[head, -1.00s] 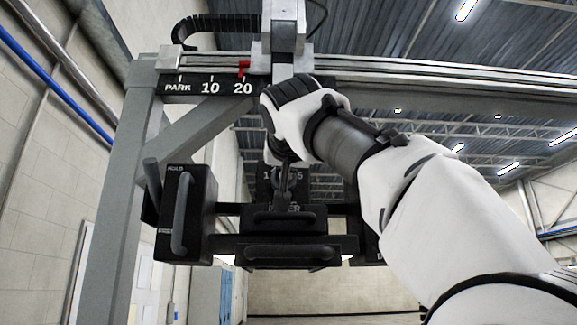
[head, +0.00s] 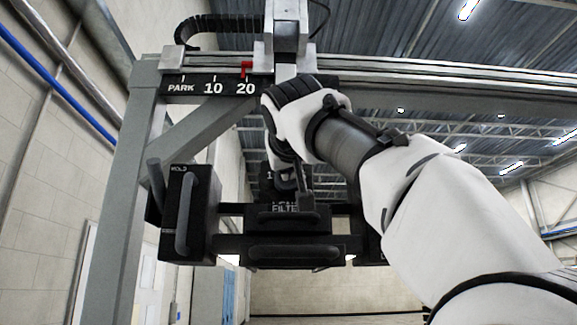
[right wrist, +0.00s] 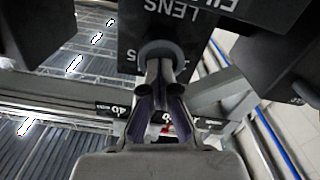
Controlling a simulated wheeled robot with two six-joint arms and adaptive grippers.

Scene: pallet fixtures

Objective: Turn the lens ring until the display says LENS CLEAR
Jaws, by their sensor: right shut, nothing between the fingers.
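My right gripper (head: 303,198) hangs in front of the dark panel block under the gantry, and its fingers are shut with nothing between them. In the right wrist view its closed fingertips (right wrist: 161,84) point at a round grey ring (right wrist: 160,50) on a black panel lettered LENS, upside down there. The fingertips overlap the ring's lower edge in that view; I cannot tell whether they touch it. In the head view my wrist and fingers hide most of the ring. I see no readable display text. My left gripper is out of view.
A black handled box (head: 190,215) hangs left of a handled FILTER block (head: 290,252). Above runs the gantry rail (head: 400,70) with a scale plate (head: 212,88); a red pointer (head: 247,67) stands near 20. A grey post (head: 122,200) stands at left.

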